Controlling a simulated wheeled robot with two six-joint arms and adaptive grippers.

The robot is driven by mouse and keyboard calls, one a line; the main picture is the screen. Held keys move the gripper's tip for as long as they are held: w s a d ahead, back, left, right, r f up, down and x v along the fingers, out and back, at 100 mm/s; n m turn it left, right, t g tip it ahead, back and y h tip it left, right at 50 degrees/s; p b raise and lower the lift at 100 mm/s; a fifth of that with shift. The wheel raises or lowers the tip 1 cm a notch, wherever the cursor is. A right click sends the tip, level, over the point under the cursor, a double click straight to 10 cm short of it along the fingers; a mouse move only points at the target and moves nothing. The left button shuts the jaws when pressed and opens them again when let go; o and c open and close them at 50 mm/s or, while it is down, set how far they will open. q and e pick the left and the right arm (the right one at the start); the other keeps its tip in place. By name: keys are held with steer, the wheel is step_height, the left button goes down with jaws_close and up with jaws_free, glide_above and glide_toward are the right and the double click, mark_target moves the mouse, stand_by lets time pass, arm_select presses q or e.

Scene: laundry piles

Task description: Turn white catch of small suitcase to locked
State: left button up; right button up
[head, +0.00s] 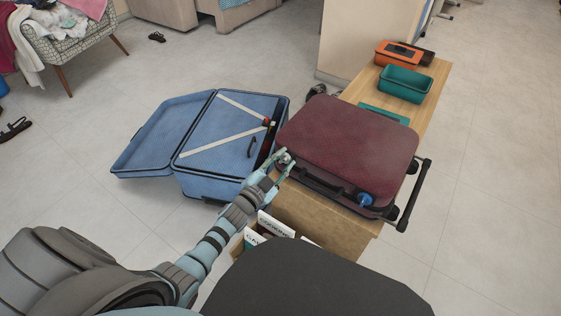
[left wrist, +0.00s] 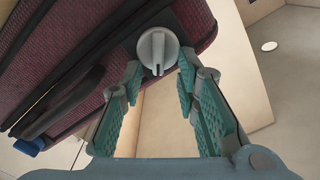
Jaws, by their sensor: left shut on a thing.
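The small suitcase (head: 350,139) is maroon and lies closed on the wooden bench, its handle side facing me. Its white catch (left wrist: 157,50) is a round knob with a raised ridge at the left front corner; in the left wrist view the ridge points roughly down the picture. My left gripper (head: 284,161) is at that corner. In the left wrist view its teal fingertips (left wrist: 159,76) stand on both sides of the catch and are shut on it. A blue catch (head: 365,199) sits at the right of the same side. My right gripper is not in view.
A large open blue suitcase (head: 210,142) stands on the floor left of the bench (head: 315,213). A teal bin (head: 404,84) and an orange box (head: 398,54) stand behind the small suitcase. A box of papers (head: 262,230) is below the bench front.

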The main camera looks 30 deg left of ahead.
arm_select(q)
steer(key=m, duration=0.1)
steer(key=f+m+b, duration=0.1)
steer(key=m, duration=0.1)
steer(key=shift+s+d+m, duration=0.1)
steer(key=shift+d+m, duration=0.2)
steer(key=shift+d, duration=0.05)
jaws_close()
steer(key=shift+s+d+f+m+b, duration=0.15)
steer(key=shift+m+b, duration=0.4)
steer(key=shift+m, duration=0.7)
steer(key=shift+w+a+f+m+b, duration=0.15)
steer(key=shift+m+b, duration=0.4)
steer(key=shift+m, duration=0.65)
steer(key=shift+s+d+f+m+b, duration=0.15)
steer(key=shift+m+b, duration=0.4)
steer(key=shift+m, duration=0.7)
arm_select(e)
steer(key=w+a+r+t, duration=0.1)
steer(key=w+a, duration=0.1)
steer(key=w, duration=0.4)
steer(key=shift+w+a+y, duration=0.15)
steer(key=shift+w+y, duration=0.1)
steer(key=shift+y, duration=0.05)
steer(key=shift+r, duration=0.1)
